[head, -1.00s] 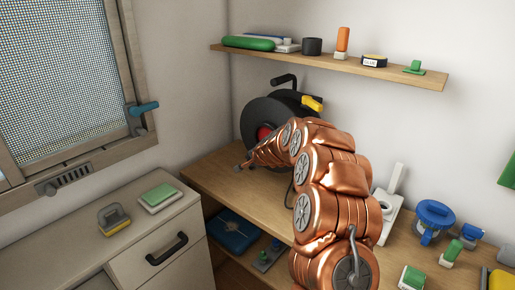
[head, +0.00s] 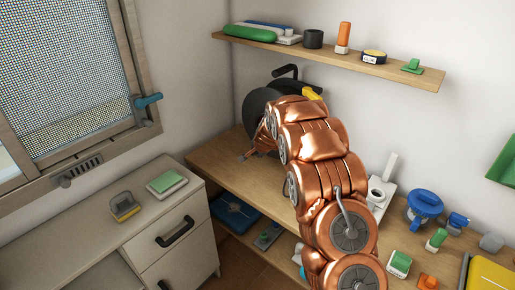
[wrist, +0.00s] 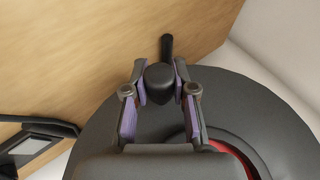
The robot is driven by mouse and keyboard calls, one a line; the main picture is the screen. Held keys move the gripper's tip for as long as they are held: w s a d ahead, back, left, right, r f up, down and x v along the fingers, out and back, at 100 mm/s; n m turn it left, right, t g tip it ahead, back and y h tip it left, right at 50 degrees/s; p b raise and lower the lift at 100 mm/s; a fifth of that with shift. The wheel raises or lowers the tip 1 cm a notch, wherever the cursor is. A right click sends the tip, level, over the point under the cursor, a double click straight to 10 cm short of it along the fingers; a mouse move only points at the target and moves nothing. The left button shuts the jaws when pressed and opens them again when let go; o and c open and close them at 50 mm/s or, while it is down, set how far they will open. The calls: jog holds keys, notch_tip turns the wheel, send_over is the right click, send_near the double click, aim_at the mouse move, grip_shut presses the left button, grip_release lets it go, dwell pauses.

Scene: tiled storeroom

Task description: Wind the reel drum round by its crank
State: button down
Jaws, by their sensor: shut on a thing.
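The reel drum (head: 257,106) is a black disc standing on the wooden bench by the corner, partly hidden behind my arm in the head view. In the wrist view the dark drum face (wrist: 262,118) fills the lower right, with part of a red ring showing near its middle. My gripper (wrist: 161,80) has its purple-padded fingers on both sides of the black crank knob (wrist: 160,77) and is shut on it, near the drum's rim. In the head view my arm hides the crank and most of the gripper.
A black carry handle (head: 287,70) and a yellow part (head: 311,93) show above the drum. A shelf (head: 345,66) with small items hangs above. A white stand (head: 382,187) and a blue round item (head: 425,205) are right of my arm. A drawer cabinet (head: 172,240) stands at the left.

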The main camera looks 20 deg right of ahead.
jog(key=shift+s+d+p, duration=0.15)
jog(key=shift+s+p, duration=0.2)
jog(key=shift+p, duration=0.4)
jog(key=shift+s+d+f+p, duration=0.1)
jog(key=shift+s+d+p, duration=0.1)
jog(key=shift+s+p, duration=0.15)
jog(key=shift+s+d, duration=0.2)
jog(key=shift+d, duration=0.05)
jog(key=shift+s+d+b, duration=0.4)
jog(key=shift+s+d, duration=0.1)
jog(key=shift+s, duration=0.3)
jog(key=shift+s+d+r+b, duration=0.2)
jog(key=shift+s+d+b, duration=0.25)
jog(key=shift+s, duration=0.25)
jog(key=shift+r, duration=0.1)
jog(key=c, duration=0.9)
grip_release()
